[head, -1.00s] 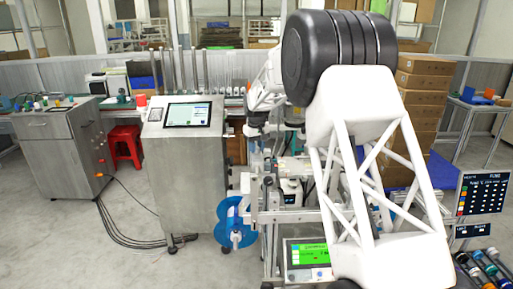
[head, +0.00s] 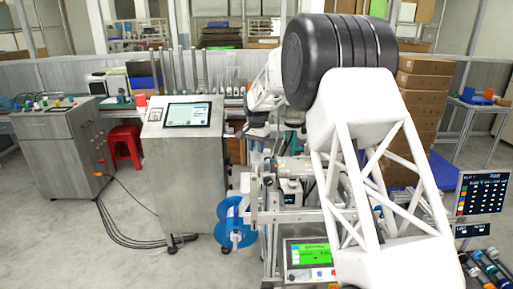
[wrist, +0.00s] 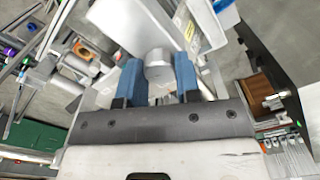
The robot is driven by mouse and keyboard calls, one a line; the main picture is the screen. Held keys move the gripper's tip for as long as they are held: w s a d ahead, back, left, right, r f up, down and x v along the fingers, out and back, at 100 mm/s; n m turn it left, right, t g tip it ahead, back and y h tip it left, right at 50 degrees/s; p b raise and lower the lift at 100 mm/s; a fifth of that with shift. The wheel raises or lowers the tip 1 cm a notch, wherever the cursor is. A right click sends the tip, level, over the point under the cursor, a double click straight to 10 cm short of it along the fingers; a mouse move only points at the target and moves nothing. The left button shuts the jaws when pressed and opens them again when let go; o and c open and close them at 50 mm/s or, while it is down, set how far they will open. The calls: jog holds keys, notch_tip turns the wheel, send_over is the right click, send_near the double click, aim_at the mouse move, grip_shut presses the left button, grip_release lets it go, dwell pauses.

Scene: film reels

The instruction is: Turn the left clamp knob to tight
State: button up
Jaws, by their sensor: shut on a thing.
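In the wrist view, my gripper (wrist: 158,74) has its two blue fingers on either side of a grey cylindrical knob (wrist: 158,60). The fingers touch its sides and are shut on it. The knob's mark or turn angle cannot be read. In the head view, the end of my arm is beside the machine frame (head: 290,215), and the fingers and knob are too small or hidden to make out. A blue reel (head: 232,218) hangs at the left side of the frame.
A steel cabinet with a tilted screen (head: 188,114) stands left of the frame. A green-lit panel (head: 310,253) sits low in front, and a dark display (head: 483,193) stands at the right. In the wrist view, pale machine plates are close beside the fingers.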

jog(key=shift+m, duration=1.2)
jog(key=o, duration=0.9)
jog(key=shift+r, duration=3.9)
